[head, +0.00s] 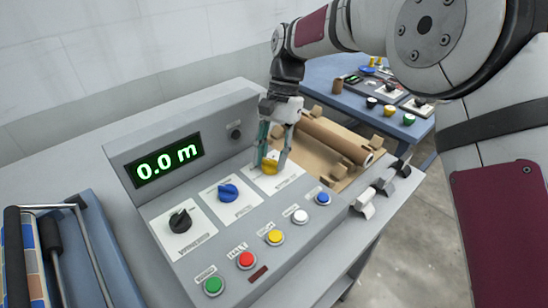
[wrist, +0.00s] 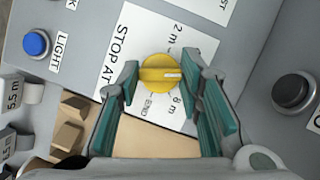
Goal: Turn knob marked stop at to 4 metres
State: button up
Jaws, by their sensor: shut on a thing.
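The yellow knob (head: 270,167) is on a white plate in the panel's upper row, and the wrist view shows it from above (wrist: 158,73). Its plate (wrist: 125,50) reads "STOP AT", with marks "2 m", "8 m" and "END" visible. The knob's white pointer line faces right in the wrist view, between "2 m" and "8 m". Any mark there is hidden by a finger. My gripper (head: 272,158) has its teal fingers on opposite sides of the knob and is shut on it. The display (head: 168,161) reads 0.0 m.
A blue knob (head: 228,192) and a black knob (head: 181,221) are left of the yellow one. Several coloured buttons, including a red one (head: 246,260), line the panel's front. A brown roll (head: 335,139) lies right of the gripper. A blue tray with tools is at far left.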

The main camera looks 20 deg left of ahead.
jog(key=shift+a+n+h+b, duration=0.1)
jog(key=shift+n+h+b, duration=0.6)
jog(key=shift+n, duration=1.5)
jog(key=shift+t, duration=0.3)
jog(key=o, duration=1.2)
jog(key=shift+c, duration=0.2)
jog(key=shift+r, duration=0.1)
jog(key=v, duration=0.7)
jog(key=shift+w, duration=0.15)
jog(key=shift+a+r, duration=0.15)
